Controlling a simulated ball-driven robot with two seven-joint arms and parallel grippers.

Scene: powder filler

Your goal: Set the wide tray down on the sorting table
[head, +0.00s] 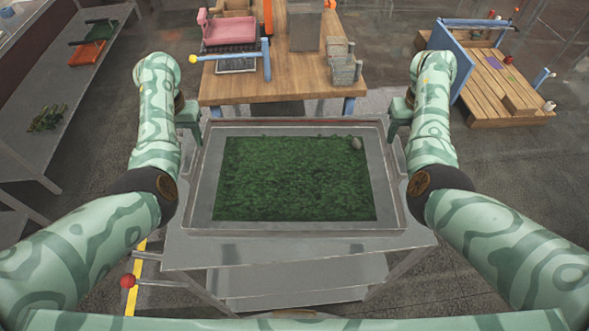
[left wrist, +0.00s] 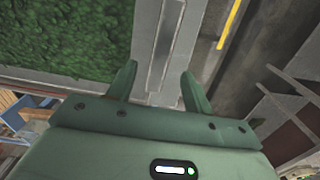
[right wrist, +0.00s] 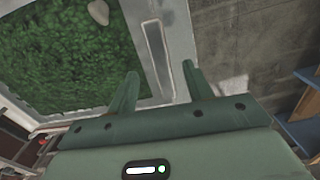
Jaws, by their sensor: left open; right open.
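The wide tray (head: 300,232) is grey and rimmed, with a bed of green leafy material (head: 295,180) in its middle. It lies level over the grey metal table (head: 200,250) in front of me and appears to rest on it. My left gripper (head: 194,132) is open at the tray's left side. In the left wrist view its fingers (left wrist: 160,72) stand apart on either side of the tray's edge strip (left wrist: 165,45). My right gripper (head: 396,130) is open at the right side. In the right wrist view its fingers (right wrist: 160,70) straddle the slotted edge (right wrist: 158,55).
A pale stone (head: 356,143) lies at the green bed's far right corner. Behind stands a wooden table (head: 290,85) with a pink-topped device (head: 230,30) and grey blocks. A long grey bench (head: 60,110) is at left, a wooden platform (head: 500,85) at right. A red knob (head: 127,281) sticks out at lower left.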

